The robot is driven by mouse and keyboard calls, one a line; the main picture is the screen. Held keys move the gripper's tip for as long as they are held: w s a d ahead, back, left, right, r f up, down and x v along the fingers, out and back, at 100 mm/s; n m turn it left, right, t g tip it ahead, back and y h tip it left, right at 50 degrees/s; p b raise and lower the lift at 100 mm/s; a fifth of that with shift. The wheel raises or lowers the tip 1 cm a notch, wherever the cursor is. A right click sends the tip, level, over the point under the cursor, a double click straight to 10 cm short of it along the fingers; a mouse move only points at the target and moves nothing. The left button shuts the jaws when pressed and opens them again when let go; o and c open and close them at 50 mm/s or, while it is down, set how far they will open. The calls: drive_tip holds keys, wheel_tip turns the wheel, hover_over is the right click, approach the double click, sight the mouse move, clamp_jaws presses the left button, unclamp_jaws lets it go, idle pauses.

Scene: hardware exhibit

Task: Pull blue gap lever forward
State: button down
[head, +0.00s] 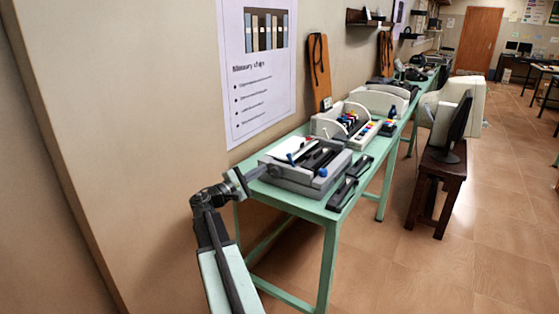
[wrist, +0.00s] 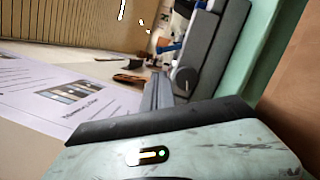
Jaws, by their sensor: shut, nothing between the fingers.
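A grey and white machine (head: 304,165) stands on the near end of the green table. It has a small blue lever (head: 290,158) on its left side and a blue knob (head: 323,172) at its front right; I cannot tell which is the gap lever. A blue part (wrist: 170,47) also shows in the wrist view, beside the machine's grey body (wrist: 215,50). My gripper (head: 246,180) is shut and empty at the machine's left, near the table's end. It looks apart from both blue parts. Its fingertips are small and hard to make out.
The green table (head: 341,195) runs back along the wall. Dark bars (head: 348,188) lie right of the machine. A cream machine with coloured keys (head: 345,120) stands behind it. A poster (head: 257,70) hangs on the wall at left. A dark wooden stand (head: 440,185) is at right, with open floor between.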

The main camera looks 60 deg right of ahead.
sight(279, 168)
drive_tip(key=p+x, duration=0.1)
drive_tip(key=x, duration=0.9)
drive_tip(key=shift+f, duration=0.1)
